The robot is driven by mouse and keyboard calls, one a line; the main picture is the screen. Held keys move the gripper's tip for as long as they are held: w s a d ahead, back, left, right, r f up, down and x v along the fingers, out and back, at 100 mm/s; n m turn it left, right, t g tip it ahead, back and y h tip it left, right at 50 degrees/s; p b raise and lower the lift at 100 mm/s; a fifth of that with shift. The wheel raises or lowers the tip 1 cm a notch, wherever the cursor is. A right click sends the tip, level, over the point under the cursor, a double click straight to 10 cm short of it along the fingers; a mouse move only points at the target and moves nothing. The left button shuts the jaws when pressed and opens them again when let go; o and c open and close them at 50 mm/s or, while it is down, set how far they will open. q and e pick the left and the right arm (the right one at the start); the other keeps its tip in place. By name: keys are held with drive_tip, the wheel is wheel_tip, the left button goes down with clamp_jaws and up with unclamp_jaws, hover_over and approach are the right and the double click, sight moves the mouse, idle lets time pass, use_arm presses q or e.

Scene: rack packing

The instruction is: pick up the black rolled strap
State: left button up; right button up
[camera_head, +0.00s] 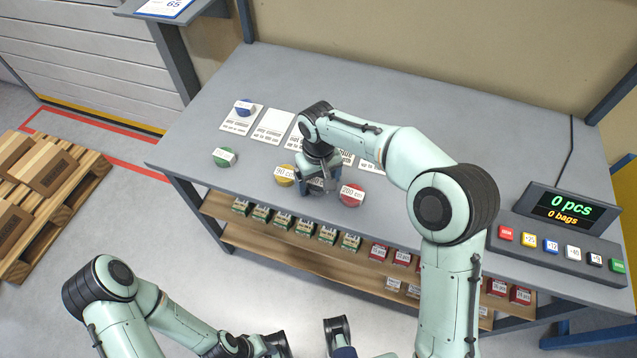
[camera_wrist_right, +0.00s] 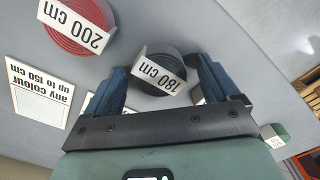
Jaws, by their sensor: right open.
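My right gripper (camera_wrist_right: 160,88) is open, with one blue finger on each side of the roll. I cannot tell whether the fingers touch it. In the head view my right gripper (camera_head: 314,187) is low over the table's front part and mostly hides the strap. My left arm is at the bottom of the head view; its jaws cannot be made out clearly.
A red roll (camera_head: 351,195) marked 200 cm lies right of my right gripper, a yellow roll (camera_head: 284,174) left. A green roll (camera_head: 224,157) is further left. A blue roll (camera_head: 244,107) sits on a card behind. A button panel (camera_head: 560,250) stands right.

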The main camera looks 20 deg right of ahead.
drive_tip(key=c, duration=1.2)
drive_tip(key=shift+o, duration=0.2)
drive_tip(key=shift+r, duration=0.2)
